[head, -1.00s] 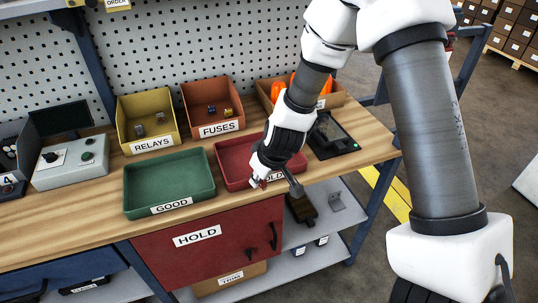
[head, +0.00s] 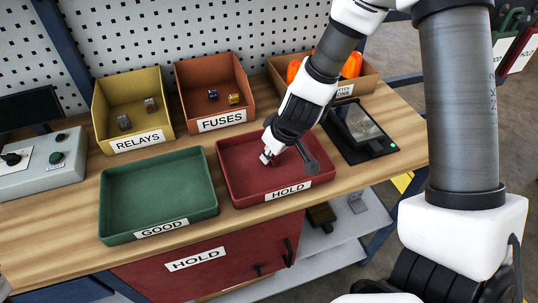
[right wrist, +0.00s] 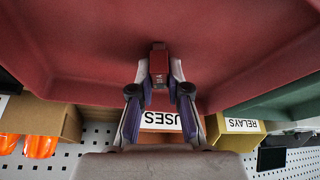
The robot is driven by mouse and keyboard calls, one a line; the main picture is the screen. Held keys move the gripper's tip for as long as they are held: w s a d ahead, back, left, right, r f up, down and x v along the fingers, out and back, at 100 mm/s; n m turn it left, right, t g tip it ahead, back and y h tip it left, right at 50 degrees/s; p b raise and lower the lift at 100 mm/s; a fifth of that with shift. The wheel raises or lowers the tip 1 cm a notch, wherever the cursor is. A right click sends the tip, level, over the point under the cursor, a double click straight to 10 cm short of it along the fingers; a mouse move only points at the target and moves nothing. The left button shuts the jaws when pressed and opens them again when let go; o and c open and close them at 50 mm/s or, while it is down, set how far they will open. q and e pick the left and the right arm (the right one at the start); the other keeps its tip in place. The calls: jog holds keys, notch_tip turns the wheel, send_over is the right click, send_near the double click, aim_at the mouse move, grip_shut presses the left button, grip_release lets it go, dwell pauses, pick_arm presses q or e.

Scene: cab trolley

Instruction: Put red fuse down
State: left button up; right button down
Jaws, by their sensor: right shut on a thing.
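The red fuse (right wrist: 159,64) shows in the right wrist view between my right fingertips, against the red floor of the HOLD tray. My right gripper (head: 267,157) is shut on it, over the inside of the red HOLD tray (head: 228,173) in the head view. The fuse is small and hard to make out in the head view. I cannot tell whether it touches the tray floor. The tray also fills much of the right wrist view (right wrist: 70,45). My left gripper is not in view.
The green GOOD tray (head: 108,211) stands left of the HOLD tray. Behind are the yellow RELAYS bin (head: 108,115), the orange-brown FUSES bin (head: 190,90) with a blue and a yellow fuse, and a bin with orange items (head: 370,80). A black device (head: 383,150) lies to the right.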

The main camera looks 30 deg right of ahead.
jog(key=shift+s+r, duration=0.15)
jog(key=shift+s, duration=0.1)
jog(key=c, duration=1.1)
grip_release()
jog(key=shift+w+f, duration=0.1)
jog(key=shift+f, duration=0.1)
jog(key=shift+c, duration=0.2)
jog(key=shift+r, duration=0.1)
jog(key=p+v, duration=0.9)
jog(key=v, duration=0.3)
jog(key=shift+r, duration=0.15)
